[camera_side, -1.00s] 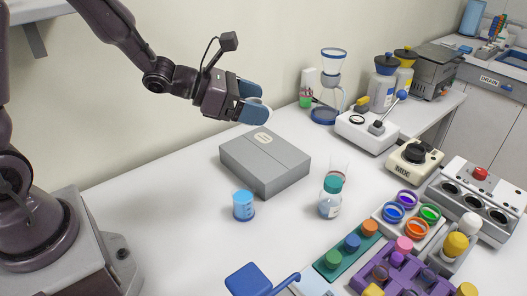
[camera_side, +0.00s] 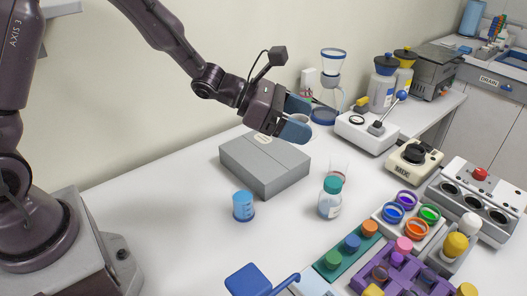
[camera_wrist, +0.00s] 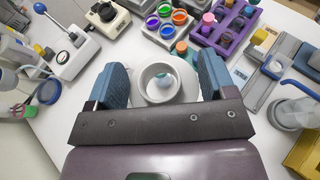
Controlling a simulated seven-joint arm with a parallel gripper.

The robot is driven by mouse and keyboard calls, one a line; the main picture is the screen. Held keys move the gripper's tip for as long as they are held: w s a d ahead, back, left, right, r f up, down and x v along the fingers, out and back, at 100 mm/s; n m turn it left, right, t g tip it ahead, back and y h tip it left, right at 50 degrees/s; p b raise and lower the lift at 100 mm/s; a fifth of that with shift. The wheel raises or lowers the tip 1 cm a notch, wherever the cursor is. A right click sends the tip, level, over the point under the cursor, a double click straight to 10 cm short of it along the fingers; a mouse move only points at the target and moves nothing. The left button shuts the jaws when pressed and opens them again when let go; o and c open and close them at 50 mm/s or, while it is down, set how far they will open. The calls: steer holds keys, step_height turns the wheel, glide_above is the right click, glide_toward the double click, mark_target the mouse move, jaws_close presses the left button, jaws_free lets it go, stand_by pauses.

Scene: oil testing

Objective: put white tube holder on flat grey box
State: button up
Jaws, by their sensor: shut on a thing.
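A white holder (camera_side: 389,231) with several wells, holding tubes with coloured rings of purple, blue, green and orange, stands on the table at the right in the side view. It also shows at the top of the wrist view (camera_wrist: 148,33). The flat grey box (camera_side: 250,160) lies closed at the middle of the table. My gripper (camera_side: 296,118) is above the box's far right end. In the wrist view, its blue fingers are shut on a white round cup (camera_wrist: 143,84) with an open top. The cup is mostly hidden in the side view.
A blue beaker (camera_side: 243,206) and a teal-capped bottle (camera_side: 330,200) stand in front of the box. A green rack (camera_side: 350,258) and a purple rack (camera_side: 405,272) are at the front right. The table left of the box is clear.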

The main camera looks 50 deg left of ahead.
steer(key=d+f+m+g+h, duration=0.3)
steer(key=d+f+m, duration=0.1)
steer(key=d+f, duration=0.15)
steer(key=n+t+y, duration=0.3)
steer(key=n, duration=0.1)
glide_above(263, 152)
step_height(263, 152, down, 9)
steer(key=shift+d+r, duration=0.15)
steer(key=shift+f, duration=1.4)
steer(key=o, duration=0.9)
steer(key=shift+f, duration=0.15)
